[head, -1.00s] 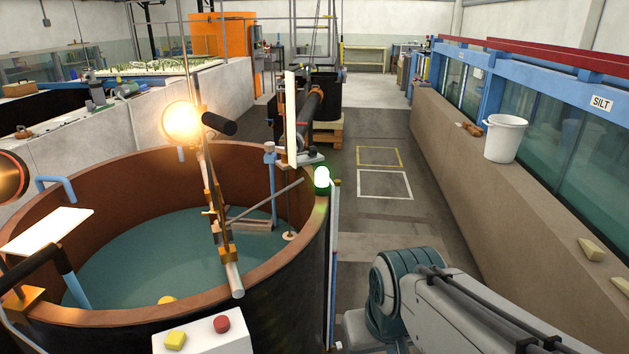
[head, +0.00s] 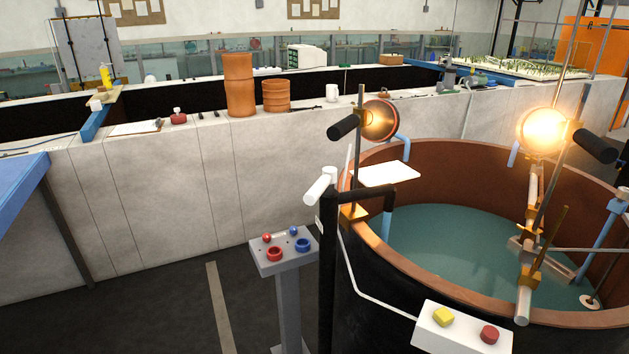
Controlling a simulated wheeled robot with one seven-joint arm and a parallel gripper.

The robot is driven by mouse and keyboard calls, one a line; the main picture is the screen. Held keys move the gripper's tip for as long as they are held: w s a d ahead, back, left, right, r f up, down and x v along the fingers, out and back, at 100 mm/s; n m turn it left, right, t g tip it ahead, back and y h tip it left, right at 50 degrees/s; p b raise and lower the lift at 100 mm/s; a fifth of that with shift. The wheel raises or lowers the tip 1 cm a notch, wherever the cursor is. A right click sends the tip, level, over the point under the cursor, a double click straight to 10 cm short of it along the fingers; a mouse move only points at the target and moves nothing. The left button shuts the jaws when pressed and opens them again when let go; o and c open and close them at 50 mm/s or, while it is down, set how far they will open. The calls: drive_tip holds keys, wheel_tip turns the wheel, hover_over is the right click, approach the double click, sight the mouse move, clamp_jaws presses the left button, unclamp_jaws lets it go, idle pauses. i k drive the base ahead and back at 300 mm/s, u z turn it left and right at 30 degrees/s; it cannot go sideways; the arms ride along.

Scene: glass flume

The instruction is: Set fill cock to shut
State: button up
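A round black tank (head: 400,318) with a brown inner wall holds greenish water (head: 450,240) at the right of the head view. A black standpipe (head: 327,270) rises at its left side and bends over the rim, ending in a light blue spout (head: 387,226) above the water. A white lever-like handle (head: 320,187) sits at the top of the standpipe, tilted; it may be the fill cock, but no label is readable. I cannot tell whether its setting is open or shut. My gripper is not in view.
A grey pedestal (head: 286,252) with red and blue knobs stands left of the tank. A white box (head: 462,330) with yellow and red buttons is at the tank's front. Lamps (head: 545,130) stand over the tank. A long white wall (head: 180,200) runs behind. Dark floor (head: 160,310) is clear at left.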

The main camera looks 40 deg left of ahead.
sight(326, 182)
drive_tip(key=u, duration=1.75)
